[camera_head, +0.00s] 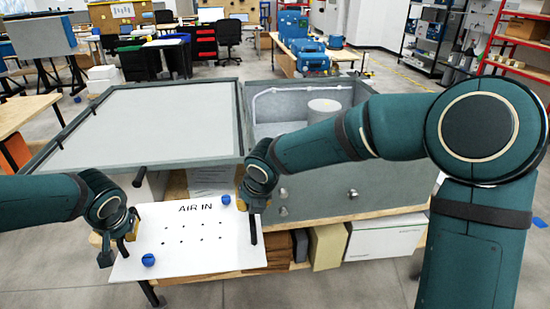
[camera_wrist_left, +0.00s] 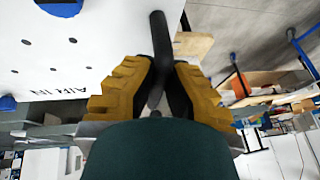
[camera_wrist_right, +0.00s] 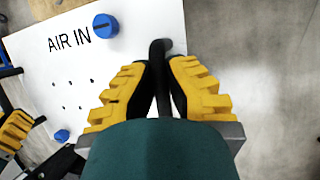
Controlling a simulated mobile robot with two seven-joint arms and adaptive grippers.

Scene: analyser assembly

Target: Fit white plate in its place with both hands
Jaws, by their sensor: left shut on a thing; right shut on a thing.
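The white plate (camera_head: 190,225), marked "AIR IN" and with small dark holes and blue knobs (camera_head: 148,260), is held in front of the grey analyser housing (camera_head: 330,200), apart from its open interior. My left gripper (camera_head: 119,247) is shut on the black handle at the plate's left edge; the handle (camera_wrist_left: 161,40) shows between the yellow fingers in the left wrist view. My right gripper (camera_head: 252,205) is shut on the black handle at the right edge, also seen as a handle (camera_wrist_right: 158,58) in the right wrist view. The plate's underside is hidden.
The housing has a large grey panel (camera_head: 150,120) on the left and an open compartment on the right with a white cylinder (camera_head: 325,106). A wooden bench (camera_head: 230,275) below carries boxes (camera_head: 385,238). A wooden table (camera_head: 22,112) stands at the left.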

